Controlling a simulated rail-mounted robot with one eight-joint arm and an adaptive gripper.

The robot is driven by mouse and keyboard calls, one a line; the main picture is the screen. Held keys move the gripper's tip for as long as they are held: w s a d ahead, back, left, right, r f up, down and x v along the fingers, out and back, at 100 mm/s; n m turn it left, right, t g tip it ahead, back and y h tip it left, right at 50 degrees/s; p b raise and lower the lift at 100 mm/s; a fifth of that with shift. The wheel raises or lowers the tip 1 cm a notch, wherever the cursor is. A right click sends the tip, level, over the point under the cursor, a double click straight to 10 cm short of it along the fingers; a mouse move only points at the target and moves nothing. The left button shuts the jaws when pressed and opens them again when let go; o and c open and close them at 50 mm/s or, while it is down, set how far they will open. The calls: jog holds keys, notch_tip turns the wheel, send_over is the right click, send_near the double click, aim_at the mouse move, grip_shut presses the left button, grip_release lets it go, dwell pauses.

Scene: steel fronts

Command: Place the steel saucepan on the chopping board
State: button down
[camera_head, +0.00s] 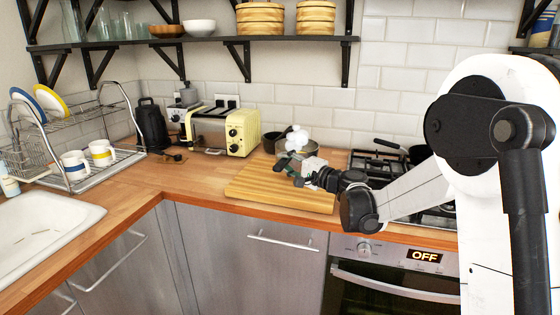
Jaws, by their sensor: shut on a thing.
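The steel saucepan (284,148) shows as a small shiny round shape above and behind the far part of the chopping board. My arm and gripper partly hide it. The wooden chopping board (262,190) lies flat on the worktop, left of the hob. My gripper (293,170) reaches in from the right over the board and is shut, it seems on the saucepan. The exact grip is too small to see. I cannot tell whether the saucepan touches the board.
A cream toaster (224,130) and a black kettle (152,124) stand left of the board. A dark pan (270,143) and a whitish object (298,136) are close by the saucepan. Another black pan (417,154) is on the hob.

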jog(key=shift+f+b, duration=0.3)
jog(key=shift+f, duration=1.7)
jog(key=c, duration=1.7)
grip_release()
jog(key=shift+s+d, duration=0.1)
